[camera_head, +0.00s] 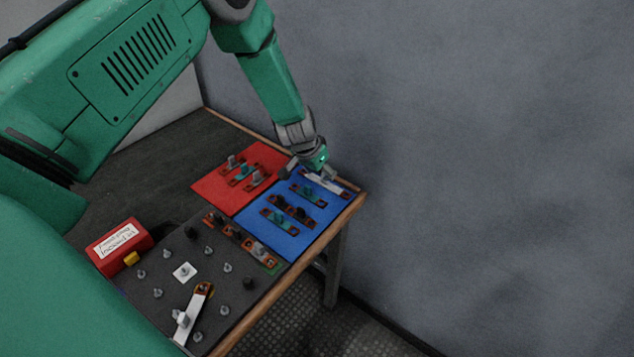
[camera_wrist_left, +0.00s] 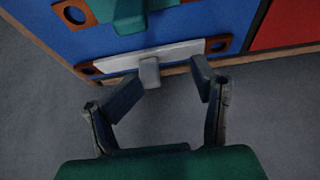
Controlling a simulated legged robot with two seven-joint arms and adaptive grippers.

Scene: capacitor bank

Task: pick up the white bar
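A white bar (camera_head: 322,184) with brown-orange ends lies near the far edge of the blue mat. In the left wrist view the white bar (camera_wrist_left: 185,50) has a grey knob (camera_wrist_left: 150,72) standing on it. My left gripper (camera_head: 307,170) is at the bar in the head view and hides part of it. In the left wrist view my left gripper (camera_wrist_left: 170,77) is open, with the knob between its fingertips, closer to the left one. I cannot tell whether a finger touches the knob. My right gripper is not in view.
Bars with teal and dark knobs lie on the blue mat (camera_head: 300,240); more lie on the red mat (camera_head: 215,190). Another white bar (camera_head: 187,322) is on the dark board with several studs. A red box (camera_head: 118,246) stands at left. A grey wall (camera_head: 480,130) rises behind.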

